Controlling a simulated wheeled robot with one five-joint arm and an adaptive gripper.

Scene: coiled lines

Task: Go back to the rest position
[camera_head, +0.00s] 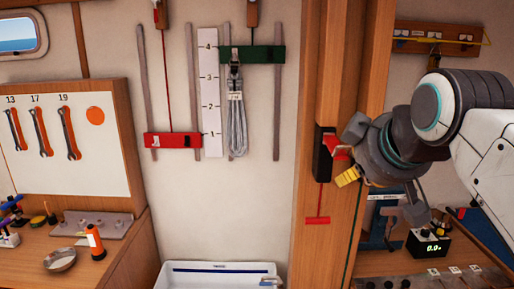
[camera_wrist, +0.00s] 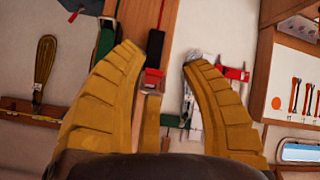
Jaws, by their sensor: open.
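My gripper (camera_head: 346,172) is at the right in the head view, beside the wooden post, with a yellow finger showing near the black and red fitting (camera_head: 324,155). How far it is from that fitting I cannot tell. In the wrist view my gripper's two yellow fingers (camera_wrist: 163,57) are spread apart, with nothing held between them. A grey coiled line (camera_head: 236,125) hangs below a green bar (camera_head: 252,54) on the wall, left of the post. A red bar (camera_head: 173,140) sits lower on the left, across the rails.
A numbered white scale (camera_head: 210,92) stands between the rails. A tool board (camera_head: 68,140) with wrenches is at the left, above a bench with an orange flashlight (camera_head: 95,242). A white bin (camera_head: 220,275) is at bottom centre.

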